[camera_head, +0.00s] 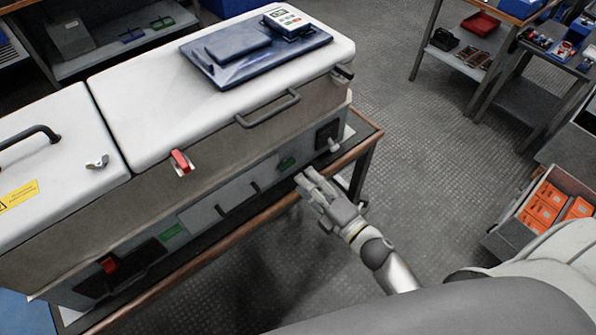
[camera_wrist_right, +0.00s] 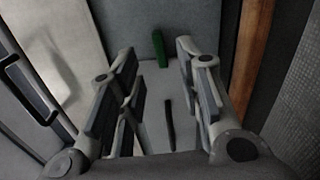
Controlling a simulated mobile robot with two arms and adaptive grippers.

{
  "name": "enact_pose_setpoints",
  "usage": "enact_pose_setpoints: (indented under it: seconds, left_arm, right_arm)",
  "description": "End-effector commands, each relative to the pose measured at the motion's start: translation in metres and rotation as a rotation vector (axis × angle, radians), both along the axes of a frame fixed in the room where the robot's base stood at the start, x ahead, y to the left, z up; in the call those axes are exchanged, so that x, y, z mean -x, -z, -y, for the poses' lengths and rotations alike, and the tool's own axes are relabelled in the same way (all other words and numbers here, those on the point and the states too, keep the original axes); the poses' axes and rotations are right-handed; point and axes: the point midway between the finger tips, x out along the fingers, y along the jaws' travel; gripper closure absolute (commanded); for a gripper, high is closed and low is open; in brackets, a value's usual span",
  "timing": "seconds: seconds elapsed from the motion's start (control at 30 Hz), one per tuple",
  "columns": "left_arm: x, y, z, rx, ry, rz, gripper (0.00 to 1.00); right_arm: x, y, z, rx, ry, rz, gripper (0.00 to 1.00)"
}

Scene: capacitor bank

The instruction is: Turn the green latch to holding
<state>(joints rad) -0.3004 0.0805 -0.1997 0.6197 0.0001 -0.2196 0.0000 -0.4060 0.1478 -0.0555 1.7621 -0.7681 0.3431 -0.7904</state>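The green latch (camera_head: 287,163) sits on the front face of the grey cabinet (camera_head: 222,190), toward its right end. In the right wrist view the green latch (camera_wrist_right: 158,48) shows as a narrow green bar, beyond and between my fingers. My right gripper (camera_head: 302,182) is just in front of the cabinet face, close to the latch and apart from it. In the right wrist view its fingers (camera_wrist_right: 158,75) are spread with nothing between them. My left gripper is not in view.
A red latch (camera_head: 181,161) is on the cabinet's upper front edge, and a red switch (camera_head: 109,264) is low at the left. A wooden table edge (camera_head: 243,230) runs below the cabinet front. An orange-filled drawer (camera_head: 545,205) stands at right. The floor between is clear.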

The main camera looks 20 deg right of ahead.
Motion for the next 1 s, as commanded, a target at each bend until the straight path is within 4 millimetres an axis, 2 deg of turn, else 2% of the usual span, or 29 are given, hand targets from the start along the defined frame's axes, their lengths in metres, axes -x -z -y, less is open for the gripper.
enact_pose_setpoints:
  seconds: [0.1, 0.33, 0.5, 1.0]
  left_arm:
    - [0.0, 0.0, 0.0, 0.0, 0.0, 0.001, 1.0]
    - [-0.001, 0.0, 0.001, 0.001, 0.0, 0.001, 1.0]
    - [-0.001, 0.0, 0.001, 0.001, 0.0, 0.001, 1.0]
    - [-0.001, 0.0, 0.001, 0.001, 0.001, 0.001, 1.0]
  right_arm:
    - [0.024, 0.001, 0.008, 0.0, 0.0, -0.003, 0.67]
    - [0.051, 0.0, 0.018, 0.0, 0.0, -0.001, 0.67]
    - [0.057, -0.001, 0.021, 0.001, 0.0, 0.001, 0.67]
    - [0.057, 0.0, 0.021, -0.001, 0.001, 0.0, 0.67]
